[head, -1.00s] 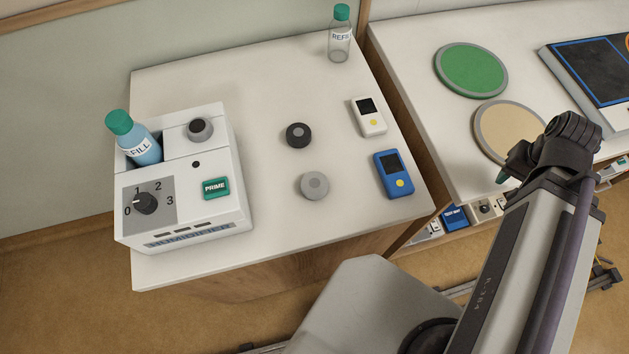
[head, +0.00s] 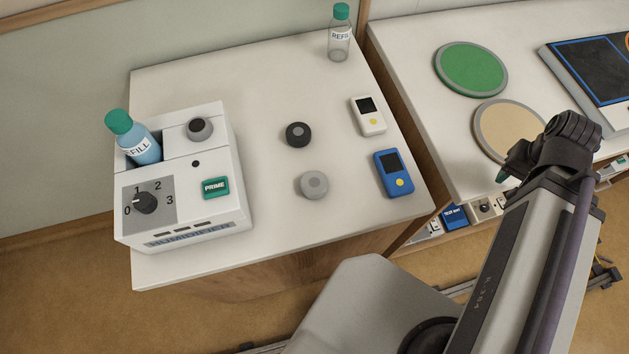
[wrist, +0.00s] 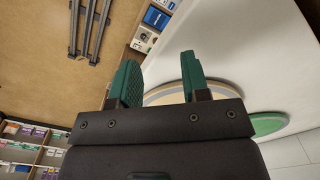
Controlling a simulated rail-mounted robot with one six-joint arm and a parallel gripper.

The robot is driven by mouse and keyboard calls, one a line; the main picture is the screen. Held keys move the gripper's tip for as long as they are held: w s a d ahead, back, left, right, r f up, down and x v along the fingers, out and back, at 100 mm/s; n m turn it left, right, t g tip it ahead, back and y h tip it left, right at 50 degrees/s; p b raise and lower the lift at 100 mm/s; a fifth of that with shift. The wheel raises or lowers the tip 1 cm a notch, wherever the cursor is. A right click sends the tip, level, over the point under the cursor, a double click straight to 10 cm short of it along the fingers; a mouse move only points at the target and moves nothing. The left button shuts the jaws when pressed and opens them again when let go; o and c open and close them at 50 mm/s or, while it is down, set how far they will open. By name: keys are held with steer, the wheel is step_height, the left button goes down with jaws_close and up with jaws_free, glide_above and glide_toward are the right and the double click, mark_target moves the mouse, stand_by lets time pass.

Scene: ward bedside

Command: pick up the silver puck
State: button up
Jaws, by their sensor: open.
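The silver puck (head: 313,184) is a light grey disc with a round raised middle. It sits on the white bedside table (head: 270,95), below a similar black puck (head: 298,134) and left of a blue device in the head view. My gripper shows in the wrist view (wrist: 160,80) with its two green fingers apart and nothing between them. In the head view it is mostly hidden behind my arm, with a green fingertip showing, near the tan disc on the right-hand table. It is well to the right of the silver puck. The wrist view does not show the puck.
A white humidifier box (head: 230,145) with a blue refill bottle (head: 145,148) stands at the left. A white device (head: 368,116) and the blue device (head: 393,174) lie right of the pucks. A clear bottle (head: 340,40) stands at the back. A gap separates the tables.

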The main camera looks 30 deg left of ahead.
steer(key=o, duration=0.9)
